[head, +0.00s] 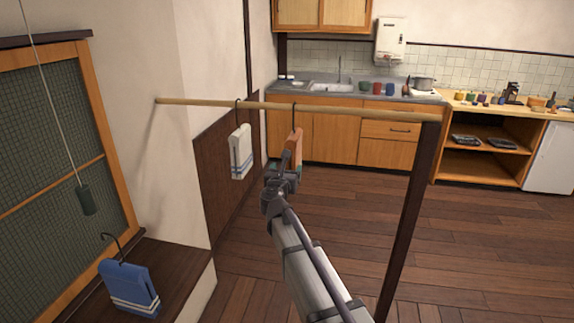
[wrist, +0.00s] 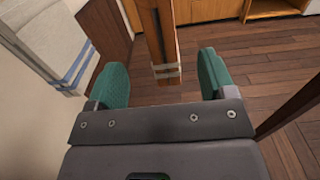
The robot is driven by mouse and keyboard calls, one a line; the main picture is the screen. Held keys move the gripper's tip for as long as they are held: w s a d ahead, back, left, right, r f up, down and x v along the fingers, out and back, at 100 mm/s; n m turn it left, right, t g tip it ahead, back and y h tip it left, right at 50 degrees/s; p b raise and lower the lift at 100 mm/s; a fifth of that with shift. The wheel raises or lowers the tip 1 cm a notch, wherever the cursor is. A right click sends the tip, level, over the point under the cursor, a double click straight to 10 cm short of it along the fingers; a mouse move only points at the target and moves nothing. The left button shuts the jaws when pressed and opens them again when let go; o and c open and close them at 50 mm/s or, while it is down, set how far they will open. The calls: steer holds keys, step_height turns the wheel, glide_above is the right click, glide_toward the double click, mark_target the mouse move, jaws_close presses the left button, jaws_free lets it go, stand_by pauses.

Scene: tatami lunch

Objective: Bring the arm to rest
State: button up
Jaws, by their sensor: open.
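My gripper (head: 287,172) is at the end of my raised arm, by the wooden rail. In the wrist view its two green fingers (wrist: 163,82) are spread wide and hold nothing. An orange towel (head: 296,146) hangs from a dark hook on the rail, just beyond the gripper, which partly hides it in the head view. In the wrist view the towel (wrist: 160,45) shows narrow and upright in the gap between the fingers, apart from both. I cannot tell how deep it sits between them.
The wooden rail (head: 200,103) runs from the wall to a dark post (head: 410,215). A white towel (head: 240,152) hangs left of the gripper. A blue towel (head: 129,287) with a hook is on the dark ledge. A cord with a weight (head: 86,200) hangs at left. Open floor lies right.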

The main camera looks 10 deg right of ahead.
steer(key=s+a+n+y, duration=0.1)
steer(key=a+n+y, duration=0.75)
steer(key=n, duration=0.55)
steer(key=s+a+f+n+g+y, duration=0.25)
steer(key=s+n, duration=0.25)
steer(key=n, duration=0.3)
steer(key=s+a+f+n+g+y, duration=0.25)
steer(key=s+f+n+g, duration=0.2)
steer(key=n, duration=0.35)
steer(key=s+d+f+n+g+h, duration=0.1)
steer(key=s+d+f+n+g, duration=0.25)
steer(key=s, duration=0.35)
steer(key=s+d+f+n+g+h, duration=0.25)
steer(key=s+d+f+n, duration=0.2)
steer(key=s, duration=0.25)
steer(key=s+d+n+g+h+p, duration=0.1)
steer(key=s+d+n+g+h, duration=0.1)
steer(key=s+d, duration=0.8)
steer(key=shift+s+d+f+g+h+p, duration=0.15)
steer(key=shift+s+f+g+h+p, duration=0.2)
steer(key=shift+s+g+h, duration=0.65)
steer(key=shift+s, duration=0.1)
